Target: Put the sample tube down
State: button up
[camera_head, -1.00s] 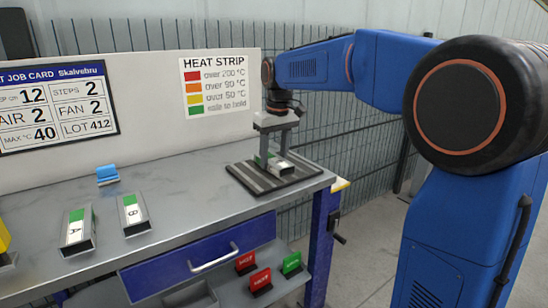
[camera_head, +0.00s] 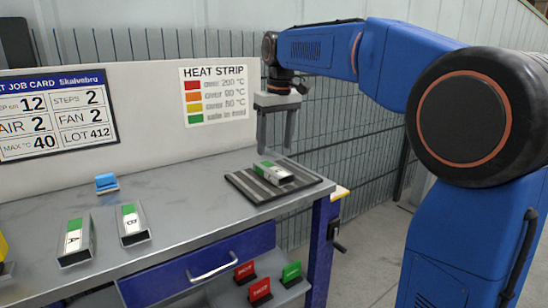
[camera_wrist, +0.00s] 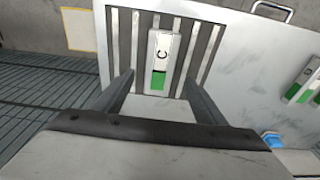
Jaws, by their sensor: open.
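The sample tube (camera_head: 274,173), a short hollow metal profile with a white and green label, lies on the dark striped mat (camera_head: 248,188) at the right end of the table. In the wrist view the tube (camera_wrist: 161,62) shows the letter C and lies along the mat's stripes. My gripper (camera_head: 275,148) is open and empty, with its fingers pointing down above the tube and apart from it. In the wrist view its two fingers (camera_wrist: 158,82) stand wide, one on each side of the tube.
Tubes A (camera_head: 76,241) and B (camera_head: 132,222) lie on the table to the left. A small blue block (camera_head: 106,183) stands behind them. Red (camera_head: 259,290) and green (camera_head: 291,274) tags stand on the shelf below. The table (camera_head: 195,200) is clear between tube B and the mat.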

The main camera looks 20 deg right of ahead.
jog(key=shift+s+r, duration=0.15)
jog(key=shift+r, duration=0.85)
jog(key=shift+s+r, duration=0.1)
jog(key=shift+r, duration=0.9)
jog(key=s+d+f+m+t, duration=0.1)
jog(key=s+d+f, duration=0.2)
jog(key=s+f, duration=1)
jog(key=s+d+f+m+t, duration=0.2)
jog(key=s+f, duration=1.1)
jog(key=s, duration=0.7)
jog(key=shift+s+d+m, duration=0.25)
jog(key=shift+d+m, duration=0.05)
jog(key=shift+d, duration=0.4)
